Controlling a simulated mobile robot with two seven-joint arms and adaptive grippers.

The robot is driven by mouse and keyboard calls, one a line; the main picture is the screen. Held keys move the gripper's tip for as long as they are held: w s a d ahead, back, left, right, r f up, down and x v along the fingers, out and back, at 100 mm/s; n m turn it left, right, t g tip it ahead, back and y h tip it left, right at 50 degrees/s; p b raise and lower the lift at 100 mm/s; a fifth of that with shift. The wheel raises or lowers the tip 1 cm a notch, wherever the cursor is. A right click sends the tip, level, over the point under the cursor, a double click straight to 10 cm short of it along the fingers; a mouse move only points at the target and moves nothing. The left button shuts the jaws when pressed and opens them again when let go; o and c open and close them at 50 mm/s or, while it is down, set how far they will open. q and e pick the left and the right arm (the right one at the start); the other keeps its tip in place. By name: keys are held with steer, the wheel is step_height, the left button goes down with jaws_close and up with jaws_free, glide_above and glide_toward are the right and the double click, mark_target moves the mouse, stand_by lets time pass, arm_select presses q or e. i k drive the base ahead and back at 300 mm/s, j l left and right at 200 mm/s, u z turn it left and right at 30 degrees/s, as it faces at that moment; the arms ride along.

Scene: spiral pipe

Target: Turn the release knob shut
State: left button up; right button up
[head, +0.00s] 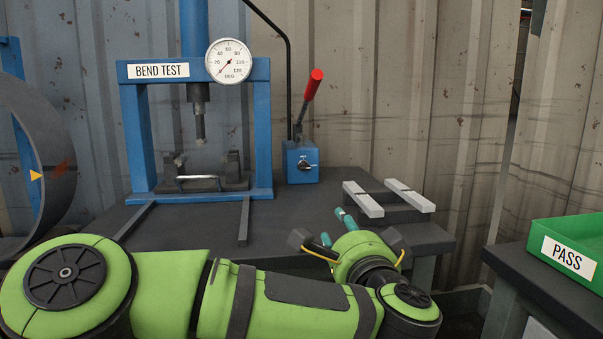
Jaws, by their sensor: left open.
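The release knob (304,165) is a small dark and silver knob on the front of the blue pump block (302,150). The block stands on the dark bench, right of the blue press. A lever with a red grip (313,85) rises from it, tilted to the right. My left gripper (336,229) is open near the bench's front edge, nearer to me and below the knob, clearly apart from it. Its teal fingertips show nothing between them. My arm hides part of the bench front. My right gripper is out of view.
The blue press frame (264,130) carries a "BEND TEST" label and a round gauge (228,61). Pale bars on dark blocks (408,195) lie right of the pump. A green "PASS" tray (569,237) stands far right. A large grey ring (52,120) is at left.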

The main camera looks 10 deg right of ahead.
mark_target(303, 166)
steer(key=i, duration=1.05)
